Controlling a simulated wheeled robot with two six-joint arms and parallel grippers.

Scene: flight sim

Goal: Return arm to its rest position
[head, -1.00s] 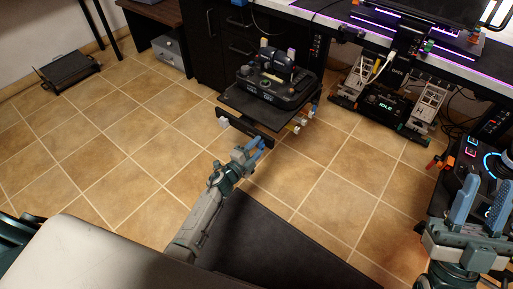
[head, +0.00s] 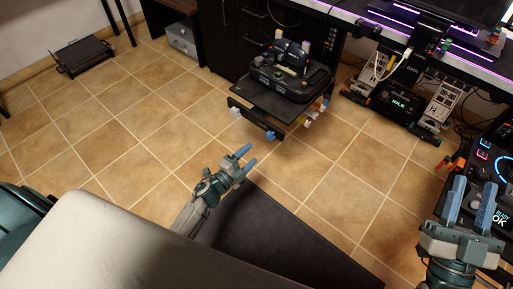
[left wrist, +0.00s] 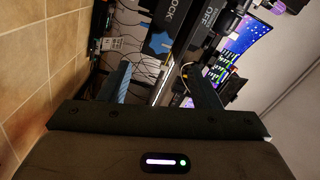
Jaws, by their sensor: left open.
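My left gripper (head: 249,157) is open and empty, with its blue fingers apart above the tiled floor. It is short of the black bar (head: 255,118) on the front of the throttle stand, with a visible gap. The bar carries a white knob (head: 237,112) and a blue knob (head: 270,135). In the left wrist view the blue star-shaped knob (left wrist: 158,45) shows beyond and between the open fingers (left wrist: 162,78), near lettering that reads "OFF". My right gripper (head: 471,203) is open and empty at the lower right, fingers pointing up.
A throttle unit (head: 285,75) sits on the stand ahead. A desk with a purple light strip (head: 425,45) runs along the back right. A lit control panel (head: 498,160) is beside my right gripper. A pale seat-like surface (head: 85,240) lies at lower left.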

